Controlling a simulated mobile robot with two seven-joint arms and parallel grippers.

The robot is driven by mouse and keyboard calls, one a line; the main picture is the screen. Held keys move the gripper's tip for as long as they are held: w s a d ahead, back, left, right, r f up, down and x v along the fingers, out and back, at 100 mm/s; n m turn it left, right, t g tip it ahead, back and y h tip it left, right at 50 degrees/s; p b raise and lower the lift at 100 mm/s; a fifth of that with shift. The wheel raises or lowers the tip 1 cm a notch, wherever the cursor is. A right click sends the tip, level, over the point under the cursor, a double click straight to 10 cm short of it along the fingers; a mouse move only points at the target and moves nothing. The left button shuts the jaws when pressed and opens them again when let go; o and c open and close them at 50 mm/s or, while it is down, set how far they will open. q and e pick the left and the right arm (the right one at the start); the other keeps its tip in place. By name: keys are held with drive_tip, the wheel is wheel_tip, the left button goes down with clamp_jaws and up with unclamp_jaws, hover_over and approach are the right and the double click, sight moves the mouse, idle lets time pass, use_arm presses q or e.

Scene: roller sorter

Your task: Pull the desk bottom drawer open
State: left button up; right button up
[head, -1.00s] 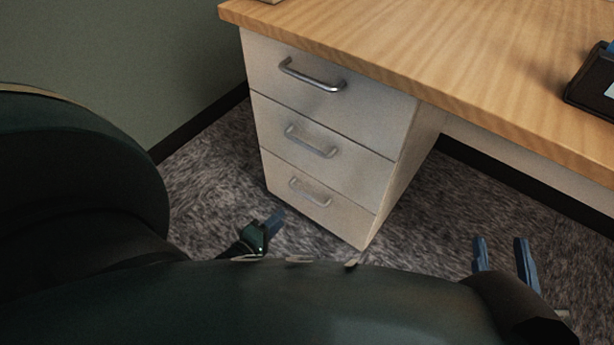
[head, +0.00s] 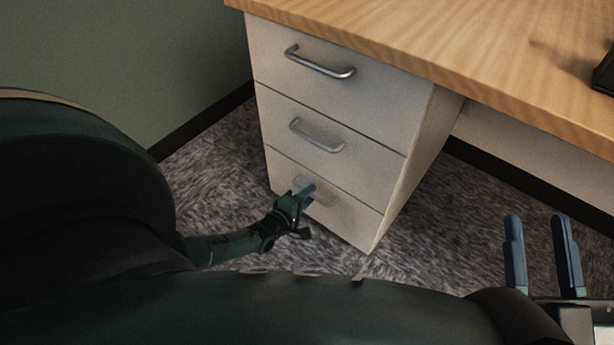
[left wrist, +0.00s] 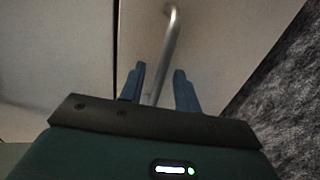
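The desk's bottom drawer (head: 345,213) is the lowest of three pale drawer fronts and looks closed, flush with the others. Its metal handle (head: 322,194) is partly hidden behind my left gripper (head: 306,195). In the left wrist view, the handle (left wrist: 167,55) runs lengthwise and its near end lies between the two blue fingers of my left gripper (left wrist: 159,82). The fingers are apart with gaps beside the bar; I cannot tell whether they touch it. My right gripper (head: 542,245) is open and empty at the lower right, away from the drawers.
The middle drawer (head: 350,150) and top drawer (head: 360,95) are closed above, each with a metal handle. The wooden desktop (head: 450,45) overhangs them.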

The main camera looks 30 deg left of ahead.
use_arm(q)
drive_tip(key=shift+c, duration=0.5)
clamp_jaws()
